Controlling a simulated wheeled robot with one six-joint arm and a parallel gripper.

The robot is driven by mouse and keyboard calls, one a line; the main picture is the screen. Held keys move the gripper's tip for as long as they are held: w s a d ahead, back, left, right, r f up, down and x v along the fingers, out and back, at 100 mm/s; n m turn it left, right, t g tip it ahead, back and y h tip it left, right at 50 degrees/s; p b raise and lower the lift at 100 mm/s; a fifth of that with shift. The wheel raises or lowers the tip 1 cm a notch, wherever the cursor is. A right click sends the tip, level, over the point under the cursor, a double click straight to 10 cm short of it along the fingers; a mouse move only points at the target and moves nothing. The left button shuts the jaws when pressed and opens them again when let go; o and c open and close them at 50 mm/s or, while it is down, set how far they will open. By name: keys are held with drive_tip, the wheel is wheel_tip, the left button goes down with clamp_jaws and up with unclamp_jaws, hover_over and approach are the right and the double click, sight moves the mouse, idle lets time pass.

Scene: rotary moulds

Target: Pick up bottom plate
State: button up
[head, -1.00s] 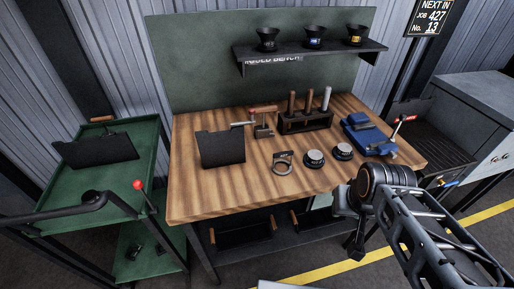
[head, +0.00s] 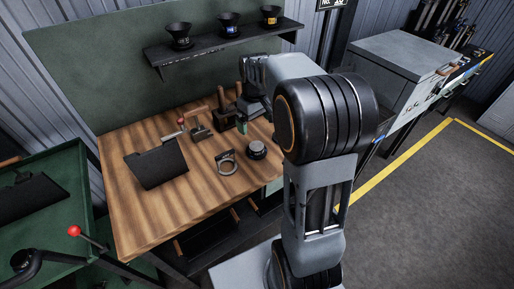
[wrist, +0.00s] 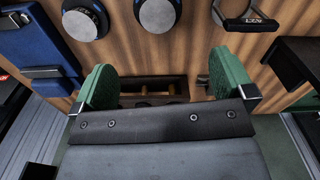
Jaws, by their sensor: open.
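Two round grey metal discs with dark rims lie on the wooden bench; one (head: 257,149) shows in the head view, and both show in the wrist view at the top (wrist: 158,12) and upper left (wrist: 85,20). A metal ring with a labelled tab (head: 226,161) lies left of the disc and shows at the wrist view's upper right (wrist: 251,22). I cannot tell which piece is the bottom plate. My gripper (wrist: 165,82) is open and empty, its green-padded fingers apart above the bench near the tool rack (wrist: 155,90). My arm hides the bench's right part in the head view.
A blue vise (wrist: 45,45) shows in the wrist view. A shelf with funnels (head: 225,45) hangs above. The bench front (head: 165,213) is clear.

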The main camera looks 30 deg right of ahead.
sight(256, 145)
wheel_tip(256, 145, down, 13)
drive_tip(key=shift+d+r+p, duration=0.1)
drive_tip(key=shift+d+p, duration=0.05)
drive_tip(key=shift+p, duration=0.45)
drive_tip(key=c, duration=0.9)
drive_tip(key=shift+w, duration=0.1)
drive_tip(key=shift+c, duration=0.4)
drive_tip(key=shift+r, duration=0.45)
wheel_tip(256, 145, up, 2)
drive_tip(key=shift+r, duration=0.1)
drive_tip(key=s+a+r+b, duration=0.2)
drive_tip(key=s+a+r, duration=0.7)
drive_tip(key=a+r, duration=0.1)
drive_tip(key=shift+s+a, duration=0.15)
drive_tip(key=shift+a, duration=0.15)
